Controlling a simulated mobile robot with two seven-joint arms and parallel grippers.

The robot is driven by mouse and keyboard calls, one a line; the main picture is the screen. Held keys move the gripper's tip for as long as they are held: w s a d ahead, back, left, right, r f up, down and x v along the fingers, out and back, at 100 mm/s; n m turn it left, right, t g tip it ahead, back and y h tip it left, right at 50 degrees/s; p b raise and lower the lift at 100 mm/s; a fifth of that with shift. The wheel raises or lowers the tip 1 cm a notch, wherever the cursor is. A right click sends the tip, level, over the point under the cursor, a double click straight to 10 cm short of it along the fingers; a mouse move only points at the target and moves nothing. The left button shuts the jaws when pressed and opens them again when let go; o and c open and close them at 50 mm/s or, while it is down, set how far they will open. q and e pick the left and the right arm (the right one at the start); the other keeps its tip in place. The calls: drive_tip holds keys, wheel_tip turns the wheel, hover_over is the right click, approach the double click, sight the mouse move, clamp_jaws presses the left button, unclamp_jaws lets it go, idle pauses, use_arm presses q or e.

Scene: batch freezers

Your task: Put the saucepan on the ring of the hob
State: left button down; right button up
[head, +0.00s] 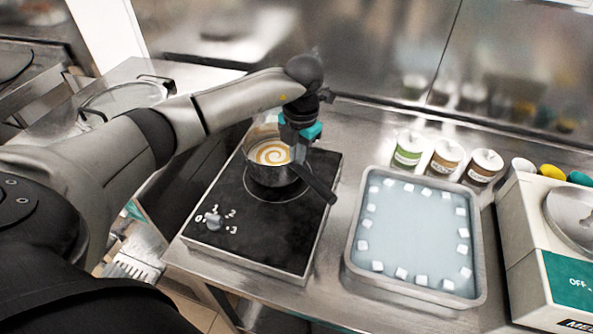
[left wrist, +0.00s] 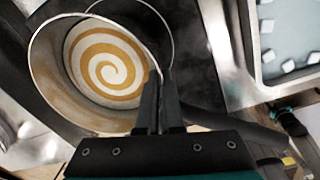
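The steel saucepan (head: 270,172), with a cream and caramel swirl inside, is over the back part of the black hob (head: 252,238). It also shows in the left wrist view (left wrist: 50,85). The ring (head: 283,198) shows as a thin arc beyond the pan's front right side, so the pan looks off-centre towards the back left. I cannot tell whether its base touches the hob. A dark and teal part (left wrist: 290,122), possibly my right gripper, shows in the left wrist view.
A tray of pale water with ice cubes (head: 357,235) stands right of the hob. Several lidded tubs (head: 408,150) stand behind it. A white machine (head: 530,262) is at the far right. The hob's knob (head: 213,221) is at its front left.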

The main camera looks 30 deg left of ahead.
sight(296, 179)
use_arm(q)
drive_tip(key=shift+f, duration=1.8)
drive_tip(key=shift+f, duration=0.1)
drive_tip(key=c, duration=1.5)
unclamp_jaws()
drive_tip(key=shift+f, duration=0.1)
drive_tip(key=o, duration=0.4)
drive_tip(key=r, duration=1.2)
drive_tip(key=shift+d+r, duration=0.2)
drive_tip(key=shift+d, duration=0.15)
